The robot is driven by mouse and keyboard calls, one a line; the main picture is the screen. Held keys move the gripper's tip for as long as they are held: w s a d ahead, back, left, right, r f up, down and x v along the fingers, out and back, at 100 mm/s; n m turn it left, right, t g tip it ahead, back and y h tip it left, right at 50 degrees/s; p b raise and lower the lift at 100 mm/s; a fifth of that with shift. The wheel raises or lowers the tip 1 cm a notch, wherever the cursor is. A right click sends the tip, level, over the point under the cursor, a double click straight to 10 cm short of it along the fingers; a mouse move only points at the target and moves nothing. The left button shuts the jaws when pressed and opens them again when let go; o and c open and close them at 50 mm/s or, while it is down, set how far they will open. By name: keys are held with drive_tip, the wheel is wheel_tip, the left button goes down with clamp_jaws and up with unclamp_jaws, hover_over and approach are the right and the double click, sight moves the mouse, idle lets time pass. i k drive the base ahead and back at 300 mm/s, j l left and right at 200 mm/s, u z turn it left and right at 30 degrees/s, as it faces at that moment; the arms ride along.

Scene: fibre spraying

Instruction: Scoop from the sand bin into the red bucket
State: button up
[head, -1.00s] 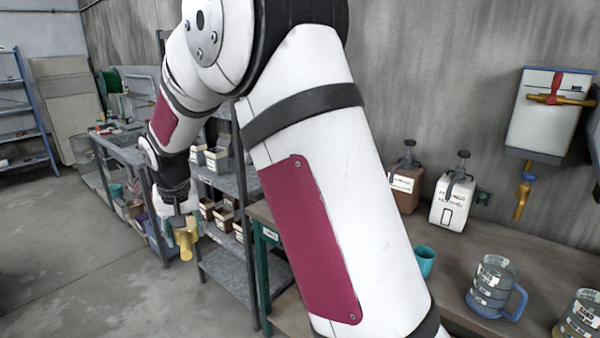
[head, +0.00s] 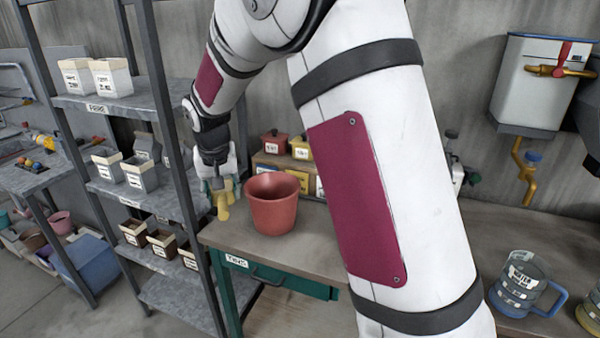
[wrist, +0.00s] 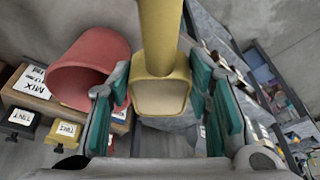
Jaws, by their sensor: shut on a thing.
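My gripper (head: 222,186) is shut on a yellow scoop (head: 223,207), which hangs below it just left of the red bucket in the head view. In the wrist view the yellow scoop (wrist: 161,92) stands between my teal-padded fingers (wrist: 160,100). Whether it holds sand I cannot tell. The red bucket (head: 273,212) stands upright and open on the wooden bench. It also shows in the wrist view (wrist: 88,72), left of the scoop and apart from it. I cannot tell which container is the sand bin.
A grey metal shelf (head: 165,208) with several labelled boxes stands left of the bench (head: 300,247). Small labelled containers (head: 275,143) sit behind the bucket. A clear jug (head: 522,283) stands at the right, below a wall dispenser (head: 540,80). My own arm hides the bench's middle.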

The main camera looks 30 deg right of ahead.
sight(272, 196)
drive_tip(key=i+j+z, duration=0.45)
drive_tip(key=z, duration=0.25)
drive_tip(key=i+j+z, duration=0.2)
drive_tip(key=j+z, duration=0.15)
drive_tip(key=i+j+z, duration=0.15)
drive_tip(key=j, duration=0.35)
